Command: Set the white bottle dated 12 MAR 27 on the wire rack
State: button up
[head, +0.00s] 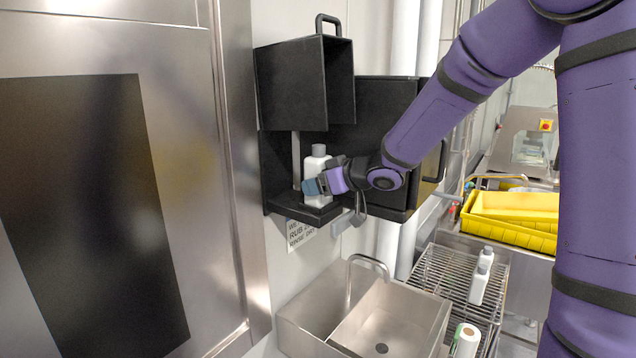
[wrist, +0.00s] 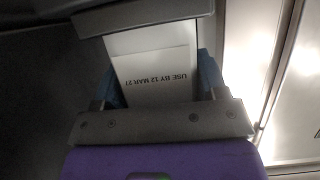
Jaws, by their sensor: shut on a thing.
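A white bottle with a grey cap (head: 318,165) stands upright on the ledge of a black wall-mounted box (head: 290,205). My gripper (head: 318,186) is shut on this bottle from the right, around its body. In the wrist view the bottle (wrist: 150,60) sits between the blue fingers, and its label reads "USE BY 12 MAR 27", upside down. I cannot tell whether the bottle's base touches the ledge. The wire rack (head: 440,270) is at the lower right, beside the sink.
A steel sink (head: 370,320) with a tap lies below the box. A black hood with a handle (head: 305,80) overhangs the held bottle. A black panel (head: 385,110) stands right of it. Yellow trays (head: 510,222) are farther right. A steel door (head: 170,150) fills the left.

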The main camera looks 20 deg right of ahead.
aim_at(320, 166)
jog(key=c, duration=0.5)
jog(key=shift+r, duration=1.5)
jog(key=shift+c, duration=0.2)
jog(key=shift+r, duration=0.1)
jog(key=shift+r, duration=0.45)
